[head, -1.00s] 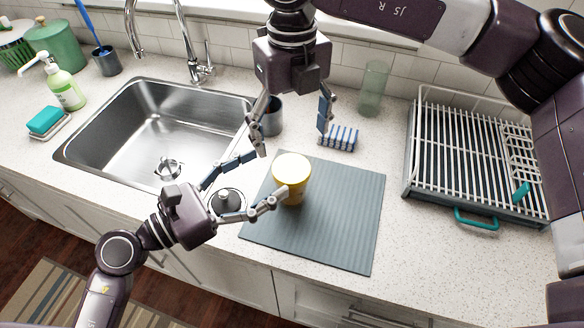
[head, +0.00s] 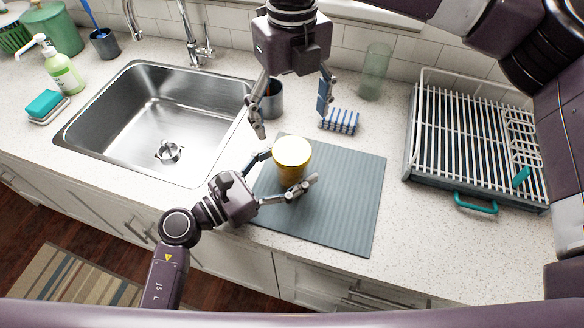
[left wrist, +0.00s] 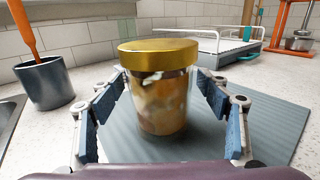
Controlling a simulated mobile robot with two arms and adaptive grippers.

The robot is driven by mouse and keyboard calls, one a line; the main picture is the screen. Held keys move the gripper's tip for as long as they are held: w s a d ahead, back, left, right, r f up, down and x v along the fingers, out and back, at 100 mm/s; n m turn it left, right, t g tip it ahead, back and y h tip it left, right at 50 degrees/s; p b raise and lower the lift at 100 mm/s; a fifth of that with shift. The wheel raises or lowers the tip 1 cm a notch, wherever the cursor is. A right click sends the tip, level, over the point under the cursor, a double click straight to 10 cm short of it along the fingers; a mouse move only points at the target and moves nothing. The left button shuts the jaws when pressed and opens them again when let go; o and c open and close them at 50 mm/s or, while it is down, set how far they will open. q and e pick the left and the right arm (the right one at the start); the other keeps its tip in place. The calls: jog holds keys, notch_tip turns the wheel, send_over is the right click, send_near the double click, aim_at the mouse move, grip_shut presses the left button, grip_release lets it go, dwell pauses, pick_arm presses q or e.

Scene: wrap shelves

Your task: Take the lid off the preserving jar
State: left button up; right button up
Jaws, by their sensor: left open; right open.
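The preserving jar (head: 289,174) stands upright on the grey mat, with its gold-yellow lid (head: 292,151) on top. In the left wrist view the glass jar (left wrist: 160,105) holds pale brownish contents under the gold lid (left wrist: 158,52). My left gripper (head: 288,172) is open, low at the jar, with one finger on each side; the wrist view shows gaps between the pads and the glass. My right gripper (head: 290,115) is open and empty, pointing down above and behind the jar.
The jar stands on a ribbed grey mat (head: 345,200). A sink (head: 150,120) is at left, a dark cup (head: 270,98) and a striped sponge (head: 339,121) behind, a green glass (head: 375,72) at the back. A dish rack (head: 470,140) stands at right. The mat's right part is clear.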

aim_at(292, 150)
pick_arm(q)
grip_shut()
pick_arm(e)
jog(key=m, duration=1.7)
jog(key=shift+m, duration=0.4)
jog(key=shift+f, duration=4)
